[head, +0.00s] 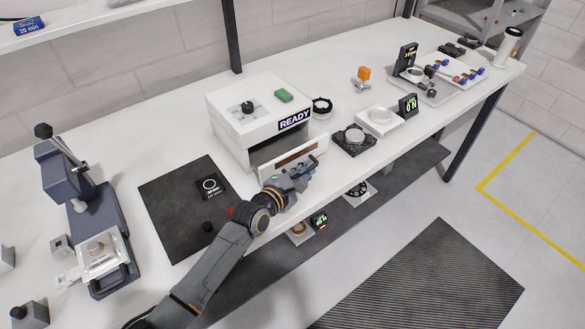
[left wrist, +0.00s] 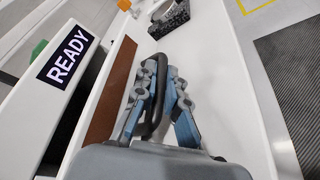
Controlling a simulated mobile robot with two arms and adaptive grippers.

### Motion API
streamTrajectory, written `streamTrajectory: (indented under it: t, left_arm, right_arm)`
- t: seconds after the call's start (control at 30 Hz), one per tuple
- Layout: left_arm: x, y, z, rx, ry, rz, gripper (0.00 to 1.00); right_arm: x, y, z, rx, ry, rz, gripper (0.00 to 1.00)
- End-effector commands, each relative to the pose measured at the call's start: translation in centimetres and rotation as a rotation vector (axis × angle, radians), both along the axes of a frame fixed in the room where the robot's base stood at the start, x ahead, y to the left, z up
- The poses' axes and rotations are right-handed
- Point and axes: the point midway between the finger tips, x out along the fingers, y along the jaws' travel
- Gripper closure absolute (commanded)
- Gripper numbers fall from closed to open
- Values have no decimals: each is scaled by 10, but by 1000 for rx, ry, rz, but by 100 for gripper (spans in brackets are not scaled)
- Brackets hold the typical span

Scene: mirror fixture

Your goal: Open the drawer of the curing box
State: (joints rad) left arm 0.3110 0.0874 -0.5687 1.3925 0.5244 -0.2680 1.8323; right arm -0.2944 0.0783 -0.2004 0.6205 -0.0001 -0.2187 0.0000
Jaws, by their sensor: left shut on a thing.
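The curing box (head: 233,133) is white, with a black knob and a green button on top and a READY sign on its front edge; the sign also shows in the left wrist view (left wrist: 68,55). Its white drawer (head: 317,150) stands partly out, with a dark opening behind and a brown strip along it. My left gripper (head: 298,174) is at the drawer front. In the left wrist view its blue-grey fingers (left wrist: 160,105) are shut on the dark drawer handle (left wrist: 154,124). The gripper hides part of the drawer front. My right gripper is not in view.
A black mat (head: 165,205) lies left of the box, and a grey press (head: 90,210) stands farther left. A dark block with a round dish (head: 354,141) and a white scale (head: 380,120) stand right of the drawer. A lower shelf (head: 395,170) holds small items.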

Motion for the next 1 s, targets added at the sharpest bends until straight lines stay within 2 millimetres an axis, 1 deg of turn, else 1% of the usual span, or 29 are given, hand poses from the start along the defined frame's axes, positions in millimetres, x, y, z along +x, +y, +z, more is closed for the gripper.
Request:
streamTrajectory:
  t: [0.03,0.13,0.2,0.27,0.37,0.4,0.5,0.6,0.73,0.9,0.93,0.97,1.0]
  left_arm:
    - [-10,-8,4,-4,10,0,100]
    - [-28,-21,6,-3,9,3,100]
    - [-39,-28,6,-3,5,4,100]
    - [-48,-34,5,-1,4,4,100]
    - [-59,-42,4,0,1,6,100]
    - [-62,-44,3,0,1,6,100]
    - [-68,-49,2,1,1,4,100]
    - [-70,-50,0,2,0,4,100]
    - [-70,-51,0,3,-1,4,100]
    - [-70,-50,0,3,-1,4,100]
    - [-70,-50,0,3,-1,4,83]
    - [-70,-50,0,3,-1,4,77]
    - [-70,-50,0,3,-1,4,69]
  right_arm:
    - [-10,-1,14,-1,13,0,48]
    - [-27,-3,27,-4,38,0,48]
    - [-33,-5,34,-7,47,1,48]
    - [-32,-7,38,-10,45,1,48]
    - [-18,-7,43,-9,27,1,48]
    - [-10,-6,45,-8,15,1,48]
    - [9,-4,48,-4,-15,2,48]
    - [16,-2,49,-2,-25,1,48]
    - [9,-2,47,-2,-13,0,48]
    - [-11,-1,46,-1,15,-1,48]
    - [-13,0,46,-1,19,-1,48]
    - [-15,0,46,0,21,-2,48]
    - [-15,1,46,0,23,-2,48]
